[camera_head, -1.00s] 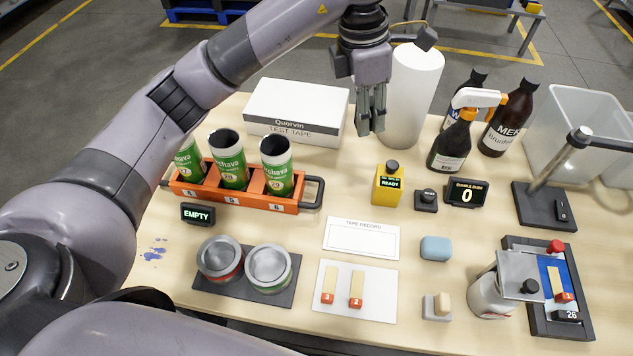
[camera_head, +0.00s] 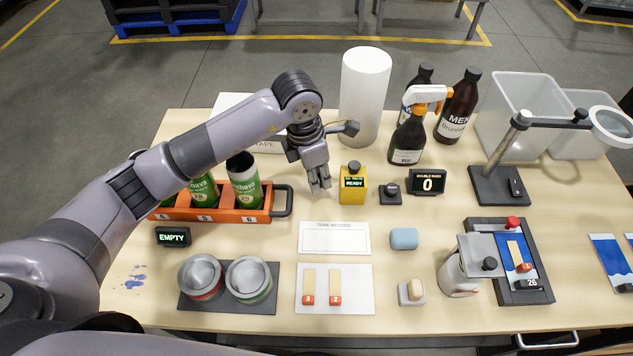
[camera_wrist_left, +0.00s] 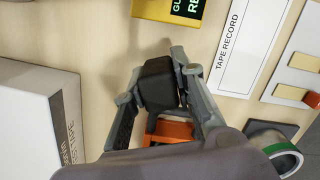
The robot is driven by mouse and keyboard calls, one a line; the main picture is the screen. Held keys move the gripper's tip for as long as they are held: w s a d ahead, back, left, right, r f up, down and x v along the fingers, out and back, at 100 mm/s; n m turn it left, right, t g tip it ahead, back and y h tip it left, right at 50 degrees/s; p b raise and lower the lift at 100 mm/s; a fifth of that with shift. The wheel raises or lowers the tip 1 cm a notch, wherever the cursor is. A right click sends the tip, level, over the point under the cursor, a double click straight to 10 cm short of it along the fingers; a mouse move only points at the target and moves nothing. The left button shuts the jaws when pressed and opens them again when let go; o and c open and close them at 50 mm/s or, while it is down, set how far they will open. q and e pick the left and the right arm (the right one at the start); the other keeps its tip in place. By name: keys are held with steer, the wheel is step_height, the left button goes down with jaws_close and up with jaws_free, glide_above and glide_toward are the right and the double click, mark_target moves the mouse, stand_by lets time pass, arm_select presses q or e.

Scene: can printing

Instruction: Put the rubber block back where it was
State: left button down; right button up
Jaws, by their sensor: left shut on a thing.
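The block barely shows in the head view, hidden among the fingers. A light blue block (camera_head: 404,238) lies on the bare table. A beige block (camera_head: 417,287) sits on a small grey base (camera_head: 408,301). My right gripper is not in view.
The orange can rack (camera_head: 228,215) is left of the gripper. The tape record card (camera_head: 334,238) lies in front. Bare table lies between rack and card.

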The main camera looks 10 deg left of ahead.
mark_target(317, 195)
arm_select(q)
step_height(317, 195, down, 4)
steer(key=shift+r+p, duration=0.2)
steer(key=shift+p, duration=0.3)
steer(key=shift+f, duration=0.2)
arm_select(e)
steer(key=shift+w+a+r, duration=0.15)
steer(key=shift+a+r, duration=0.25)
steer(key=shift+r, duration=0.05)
arm_select(q)
steer(key=shift+f, duration=0.1)
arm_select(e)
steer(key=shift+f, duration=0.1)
arm_select(q)
steer(key=shift+f+b, duration=0.15)
steer(key=shift+b, duration=0.2)
steer(key=c, duration=1.3)
jaws_free()
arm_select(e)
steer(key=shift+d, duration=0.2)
